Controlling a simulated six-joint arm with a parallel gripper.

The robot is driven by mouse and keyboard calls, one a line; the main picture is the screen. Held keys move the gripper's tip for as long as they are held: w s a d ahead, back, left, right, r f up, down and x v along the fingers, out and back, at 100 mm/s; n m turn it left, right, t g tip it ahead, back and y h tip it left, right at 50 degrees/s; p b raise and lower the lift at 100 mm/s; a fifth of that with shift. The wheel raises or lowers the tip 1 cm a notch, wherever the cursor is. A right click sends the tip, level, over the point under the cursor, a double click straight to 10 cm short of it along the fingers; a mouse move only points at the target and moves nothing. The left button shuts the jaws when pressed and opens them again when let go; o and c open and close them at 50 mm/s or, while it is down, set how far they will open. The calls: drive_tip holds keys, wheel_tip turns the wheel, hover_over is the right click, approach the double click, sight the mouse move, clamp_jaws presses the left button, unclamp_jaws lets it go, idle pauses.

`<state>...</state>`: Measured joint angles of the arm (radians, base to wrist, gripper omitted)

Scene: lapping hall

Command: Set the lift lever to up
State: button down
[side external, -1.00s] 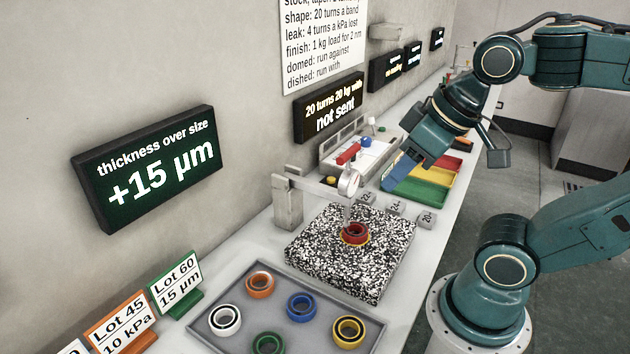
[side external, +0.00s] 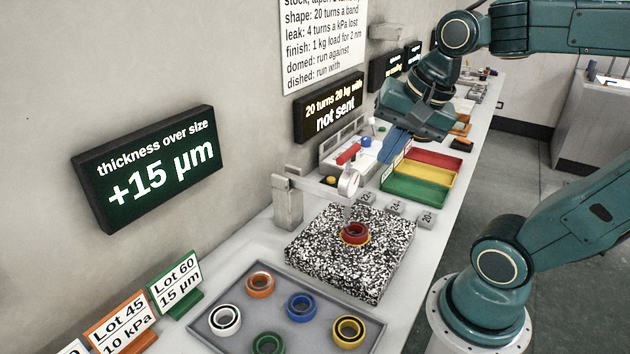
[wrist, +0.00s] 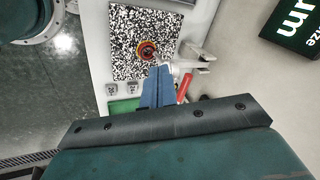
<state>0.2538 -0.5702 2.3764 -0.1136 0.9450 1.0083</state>
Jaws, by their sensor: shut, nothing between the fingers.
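A red handle (side external: 348,153), seemingly the lift lever, lies slanted on a pale unit behind the speckled plate. In the wrist view the red handle (wrist: 184,88) is just right of my blue fingers. My gripper (side external: 386,160) is shut and empty, pointing down to the right of the handle in the side view. The fingers (wrist: 158,70) also show together in the wrist view. I see no contact with the handle. The lever's pivot and any up mark are not clear.
A red ring (side external: 355,233) sits on the speckled plate (side external: 310,262), under a grey arm with a dial (side external: 349,183). Coloured trays (side external: 415,189) stand to the right of my fingers. A tray of several rings (side external: 238,337) is in front. A sign reads "not sent" (side external: 330,107).

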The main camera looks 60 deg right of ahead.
drive_tip(key=w+d+m+g, duration=0.1)
drive_tip(key=w+d+m, duration=0.2)
drive_tip(key=d+m, duration=0.7)
drive_tip(key=m, duration=1.2)
drive_tip(key=shift+w+m+g, duration=0.15)
drive_tip(key=shift+m+g, duration=0.15)
drive_tip(key=shift+m, duration=0.1)
drive_tip(key=shift+f, duration=0.15)
hover_over(355, 171)
drive_tip(key=s, duration=0.1)
drive_tip(key=shift+s+f, duration=0.15)
drive_tip(key=shift+f, duration=3.45)
drive_tip(key=shift+r, duration=0.1)
